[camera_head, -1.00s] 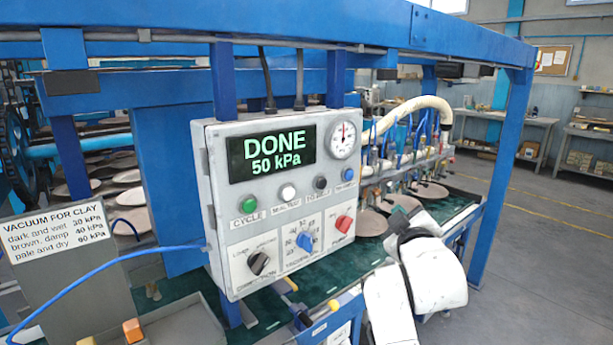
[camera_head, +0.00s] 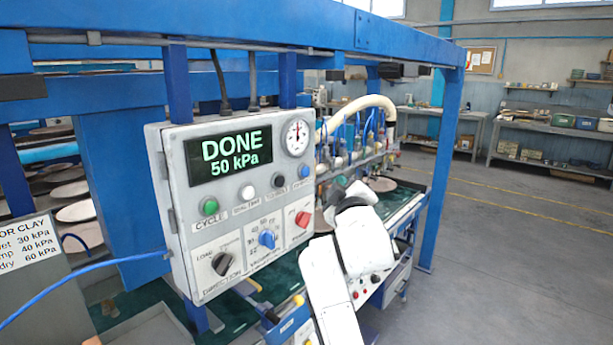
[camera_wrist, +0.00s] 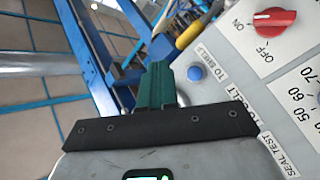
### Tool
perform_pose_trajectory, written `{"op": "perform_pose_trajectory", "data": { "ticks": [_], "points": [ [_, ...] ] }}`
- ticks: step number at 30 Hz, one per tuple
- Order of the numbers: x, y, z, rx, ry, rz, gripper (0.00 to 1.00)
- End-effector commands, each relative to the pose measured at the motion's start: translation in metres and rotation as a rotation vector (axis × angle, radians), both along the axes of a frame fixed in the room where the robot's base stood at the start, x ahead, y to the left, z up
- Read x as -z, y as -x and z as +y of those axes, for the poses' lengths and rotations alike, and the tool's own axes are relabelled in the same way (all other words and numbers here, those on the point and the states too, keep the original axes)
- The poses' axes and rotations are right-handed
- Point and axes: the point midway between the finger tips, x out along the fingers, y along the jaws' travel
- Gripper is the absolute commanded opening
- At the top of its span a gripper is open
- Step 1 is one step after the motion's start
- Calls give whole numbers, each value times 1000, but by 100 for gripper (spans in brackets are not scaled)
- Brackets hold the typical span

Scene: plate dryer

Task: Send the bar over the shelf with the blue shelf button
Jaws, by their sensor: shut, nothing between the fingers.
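The blue shelf button (camera_head: 304,172) is at the right end of the button row on the grey control panel (camera_head: 225,245). In the wrist view the blue button (camera_wrist: 195,73) is beside a label partly reading "TO SHELF". My gripper (camera_wrist: 158,80) is shut and empty, its green fingers just left of the blue button in that picture, with a gap between them. In the head view its dark end (camera_head: 338,190) is right of and below the button. The panel display (camera_head: 229,156) reads "DONE 50 kPa". The bar (camera_head: 355,158) with hoses and suction heads stands behind my gripper.
A red switch (camera_wrist: 274,20) sits near the blue button in the wrist view. White (camera_head: 247,193), dark (camera_head: 278,180) and green (camera_head: 209,206) buttons share the row. A blue frame post (camera_head: 441,170) stands at the right, with open floor beyond.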

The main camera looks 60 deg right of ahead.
Motion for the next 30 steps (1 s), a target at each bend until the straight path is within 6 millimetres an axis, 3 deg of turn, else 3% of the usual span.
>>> {"op": "perform_pose_trajectory", "data": {
  "ticks": [12,30],
  "points": [
    [1,-50,-12,-1,0,0,0],
    [0,-61,-14,0,0,0,0]
  ]
}}
